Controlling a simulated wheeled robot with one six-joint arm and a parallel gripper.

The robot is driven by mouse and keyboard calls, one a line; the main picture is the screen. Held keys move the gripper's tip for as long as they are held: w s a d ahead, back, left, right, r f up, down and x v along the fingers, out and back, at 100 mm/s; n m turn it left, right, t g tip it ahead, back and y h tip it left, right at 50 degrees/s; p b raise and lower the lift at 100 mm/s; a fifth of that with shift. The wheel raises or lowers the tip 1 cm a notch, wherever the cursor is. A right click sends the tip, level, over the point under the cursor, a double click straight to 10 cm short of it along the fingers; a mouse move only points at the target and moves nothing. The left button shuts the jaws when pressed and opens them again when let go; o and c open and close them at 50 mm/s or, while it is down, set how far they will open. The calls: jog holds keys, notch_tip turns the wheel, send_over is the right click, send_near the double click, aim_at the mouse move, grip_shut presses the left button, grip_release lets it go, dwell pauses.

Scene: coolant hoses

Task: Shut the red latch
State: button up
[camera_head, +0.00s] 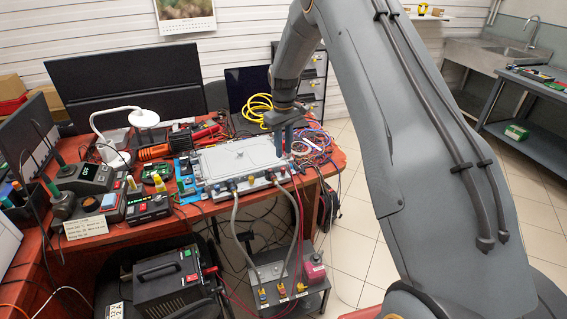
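A flat grey metal unit (235,158) lies on the red-brown workbench. Dark hose fittings stand along its front edge, one at the left (232,186) and one at the right (270,175), with a small yellow part (249,183) between them. Two grey hoses (236,228) run from the fittings down to a low stand. I cannot make out a red latch at this size. My gripper (284,153) points down over the right end of the unit, its fingers apart with a narrow gap and nothing visible between them. Whether it touches the unit is unclear.
Instruments and a lamp (145,117) crowd the left. Tiled floor at right is open.

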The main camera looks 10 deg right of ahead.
aim_at(283, 168)
jog(key=shift+w+f, duration=0.45)
jog(key=shift+w, duration=0.05)
jog(key=shift+f+p, duration=1.45)
jog(key=shift+f, duration=2.25)
